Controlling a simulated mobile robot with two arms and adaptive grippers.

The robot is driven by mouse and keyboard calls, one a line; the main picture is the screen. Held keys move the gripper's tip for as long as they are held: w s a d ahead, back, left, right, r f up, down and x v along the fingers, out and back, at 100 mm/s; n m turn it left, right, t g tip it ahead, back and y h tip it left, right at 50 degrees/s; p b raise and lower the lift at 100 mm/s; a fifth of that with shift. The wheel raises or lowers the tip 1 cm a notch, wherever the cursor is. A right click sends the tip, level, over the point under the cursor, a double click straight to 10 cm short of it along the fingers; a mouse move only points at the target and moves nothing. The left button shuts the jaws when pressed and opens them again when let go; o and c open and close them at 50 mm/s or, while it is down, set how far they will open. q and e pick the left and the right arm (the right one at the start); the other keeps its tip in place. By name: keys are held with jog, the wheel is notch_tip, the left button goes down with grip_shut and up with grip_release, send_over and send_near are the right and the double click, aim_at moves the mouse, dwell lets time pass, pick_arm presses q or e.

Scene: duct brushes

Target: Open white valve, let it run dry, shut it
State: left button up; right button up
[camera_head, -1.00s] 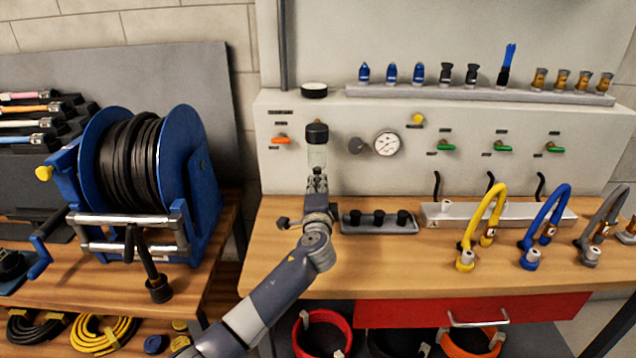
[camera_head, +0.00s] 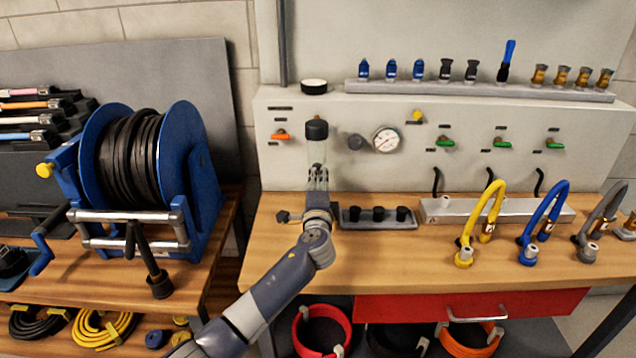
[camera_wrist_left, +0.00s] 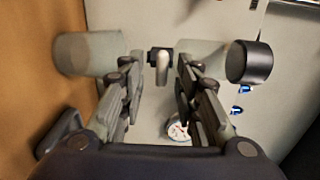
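A clear filter bowl with a black cap (camera_head: 317,129) hangs on the left of the grey panel. In the left wrist view its cap (camera_wrist_left: 250,62) is on the right. A small white valve lever (camera_wrist_left: 162,68) on a black body shows between the bowl (camera_wrist_left: 202,54) and a second translucent grey cylinder (camera_wrist_left: 90,54). My left gripper (camera_head: 318,172) is in front of the panel, just below the bowl. In the left wrist view its fingers (camera_wrist_left: 158,80) are apart, one on each side of the lever, with gaps visible. Any liquid cannot be made out. My right gripper is out of view.
A pressure gauge (camera_head: 386,139) and an orange-handled valve (camera_head: 281,136) flank the bowl. A grey tray with black pieces (camera_head: 379,224) lies on the bench near my gripper. Yellow (camera_head: 484,219) and blue (camera_head: 546,222) hoses stand right. A hose reel (camera_head: 150,170) stands left.

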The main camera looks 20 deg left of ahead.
pick_arm(q)
jog(key=v, duration=1.2)
dwell(0.5)
